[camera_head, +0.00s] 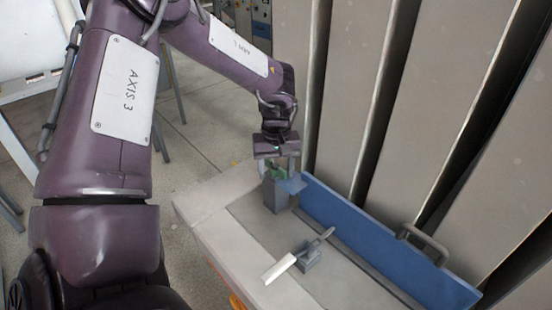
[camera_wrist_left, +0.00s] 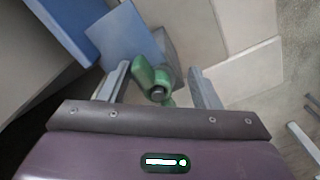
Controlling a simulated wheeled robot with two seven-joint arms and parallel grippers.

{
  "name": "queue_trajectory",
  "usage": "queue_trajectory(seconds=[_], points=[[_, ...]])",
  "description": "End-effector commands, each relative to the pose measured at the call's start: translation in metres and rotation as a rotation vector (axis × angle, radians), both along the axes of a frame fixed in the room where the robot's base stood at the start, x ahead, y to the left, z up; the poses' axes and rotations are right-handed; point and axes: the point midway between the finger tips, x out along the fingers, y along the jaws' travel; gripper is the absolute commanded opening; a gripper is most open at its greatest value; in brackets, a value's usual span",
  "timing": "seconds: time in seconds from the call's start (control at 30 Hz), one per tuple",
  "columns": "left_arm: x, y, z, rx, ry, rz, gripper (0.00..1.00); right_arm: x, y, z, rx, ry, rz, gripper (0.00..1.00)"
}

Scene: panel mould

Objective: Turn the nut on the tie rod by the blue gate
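The green winged nut (camera_head: 277,172) sits on top of a grey block (camera_head: 275,193) by the far end of the blue gate (camera_head: 390,245). In the left wrist view the nut (camera_wrist_left: 152,78) shows its wings and the dark end of the tie rod (camera_wrist_left: 157,93) in its middle. My left gripper (camera_head: 278,170) points down at the nut. In the left wrist view its two fingers (camera_wrist_left: 158,86) stand on either side of the nut, with a gap on both sides. It is open and empty. My right gripper is in no view.
A blue plate (camera_head: 292,184) juts from the gate beside the nut. Tall grey panels (camera_head: 430,90) rise behind the gate, which carries a grey handle (camera_head: 424,242).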

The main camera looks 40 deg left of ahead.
Motion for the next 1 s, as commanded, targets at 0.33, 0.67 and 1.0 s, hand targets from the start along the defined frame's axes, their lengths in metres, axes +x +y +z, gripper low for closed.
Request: queue_trajectory(seconds=[0.33, 0.67, 1.0], points=[[0.001, 0.000, 0.026, 0.001, -0.002, 0.001, 0.57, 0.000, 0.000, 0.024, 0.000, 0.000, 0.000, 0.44], [0.000, 0.000, 0.072, 0.001, 0.001, 0.001, 0.57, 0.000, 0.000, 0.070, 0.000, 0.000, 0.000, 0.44], [-0.001, 0.000, 0.078, 0.000, 0.001, 0.001, 0.57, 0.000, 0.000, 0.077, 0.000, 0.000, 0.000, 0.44]])
